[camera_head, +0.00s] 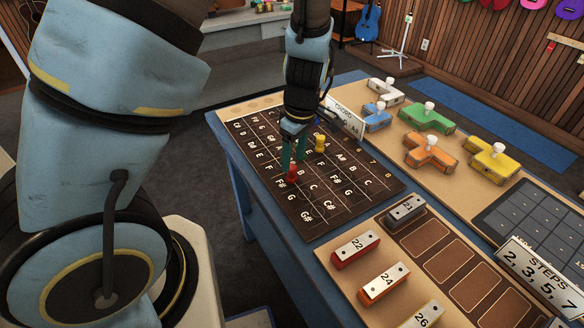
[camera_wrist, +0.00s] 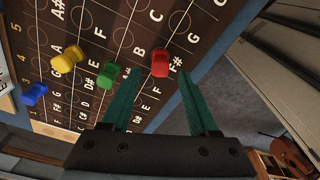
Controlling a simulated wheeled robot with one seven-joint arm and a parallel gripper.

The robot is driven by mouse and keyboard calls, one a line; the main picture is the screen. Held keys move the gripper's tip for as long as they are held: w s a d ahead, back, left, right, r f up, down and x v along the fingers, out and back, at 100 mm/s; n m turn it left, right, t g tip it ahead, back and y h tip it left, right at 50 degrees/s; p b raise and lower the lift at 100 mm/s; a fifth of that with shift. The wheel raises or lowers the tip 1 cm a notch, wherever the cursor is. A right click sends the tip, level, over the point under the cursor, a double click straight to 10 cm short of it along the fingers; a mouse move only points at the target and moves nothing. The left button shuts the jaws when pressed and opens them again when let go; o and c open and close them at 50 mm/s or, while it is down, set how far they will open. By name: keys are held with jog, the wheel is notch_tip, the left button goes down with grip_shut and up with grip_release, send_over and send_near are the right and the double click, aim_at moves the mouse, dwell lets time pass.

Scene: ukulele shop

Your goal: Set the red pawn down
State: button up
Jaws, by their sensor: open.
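The red pawn (camera_head: 292,173) stands on the dark fretboard chart (camera_head: 340,205), near the cell marked F#. In the wrist view the red pawn (camera_wrist: 160,63) shows just beyond the gap between my fingertips, with space on both sides. My gripper (camera_head: 297,155) points down over the chart, just above and behind the pawn in the head view. Its teal fingers are apart and hold nothing in the wrist view (camera_wrist: 158,78).
A yellow pawn (camera_head: 320,143) and a blue pawn (camera_head: 318,122) stand on the chart. A green pawn (camera_wrist: 108,75) stands near my finger. Numbered blocks (camera_head: 356,249) lie on the board at the front right. Coloured knobbed pieces (camera_head: 427,118) lie behind. The chart's near part is clear.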

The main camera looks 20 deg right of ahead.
notch_tip(320, 180, up, 7)
jog(key=w+a+r+m, duration=0.1)
jog(key=a+r+m, duration=0.2)
jog(key=a, duration=1)
jog(key=a+r+m+h, duration=0.1)
jog(key=a+r+m, duration=0.2)
jog(key=a, duration=0.9)
jog(key=shift+w+a+m, duration=0.35)
jog(key=shift+m, duration=0.65)
